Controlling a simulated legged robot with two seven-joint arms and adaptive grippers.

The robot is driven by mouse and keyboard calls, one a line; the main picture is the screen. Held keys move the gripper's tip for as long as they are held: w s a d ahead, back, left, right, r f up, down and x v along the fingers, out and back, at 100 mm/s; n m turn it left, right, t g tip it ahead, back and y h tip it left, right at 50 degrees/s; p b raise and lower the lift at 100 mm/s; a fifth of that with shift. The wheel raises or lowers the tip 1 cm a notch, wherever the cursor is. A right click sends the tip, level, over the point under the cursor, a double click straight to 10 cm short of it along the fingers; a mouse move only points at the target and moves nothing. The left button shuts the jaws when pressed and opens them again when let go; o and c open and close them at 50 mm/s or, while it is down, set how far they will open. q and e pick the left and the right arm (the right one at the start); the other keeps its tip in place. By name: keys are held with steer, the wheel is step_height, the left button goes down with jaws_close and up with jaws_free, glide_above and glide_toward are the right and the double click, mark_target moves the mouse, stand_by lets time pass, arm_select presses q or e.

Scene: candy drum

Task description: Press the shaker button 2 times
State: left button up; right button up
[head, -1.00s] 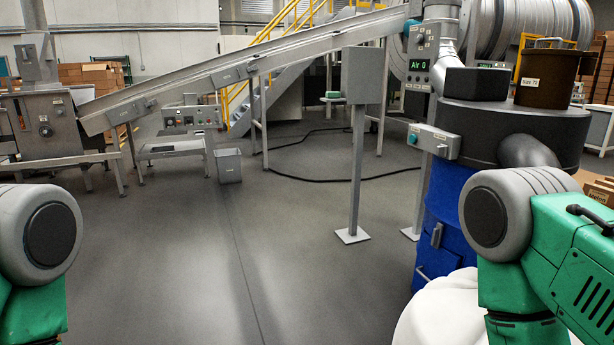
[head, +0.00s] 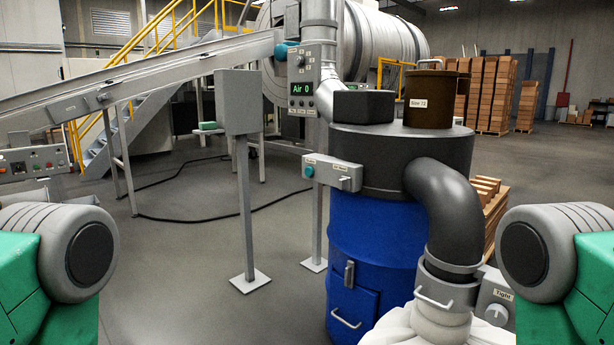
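A grey control box (head: 334,173) is fixed to the left side of the black top of a blue drum unit (head: 370,250). It has a round teal button (head: 309,171) on its left end and a small switch on its front. Its labels are too small to read, so I cannot tell for sure that this is the shaker button. Only the upper parts of my two arms show, at the lower left and lower right. Neither gripper is in view. Nothing touches the control box.
A panel reading "Air 0" (head: 302,88) hangs behind the drum unit. A black pipe (head: 445,200) runs down to a white bag (head: 425,325), beside a "Tight" knob box (head: 495,297). A grey post box (head: 238,102) stands left. Floor in front is clear.

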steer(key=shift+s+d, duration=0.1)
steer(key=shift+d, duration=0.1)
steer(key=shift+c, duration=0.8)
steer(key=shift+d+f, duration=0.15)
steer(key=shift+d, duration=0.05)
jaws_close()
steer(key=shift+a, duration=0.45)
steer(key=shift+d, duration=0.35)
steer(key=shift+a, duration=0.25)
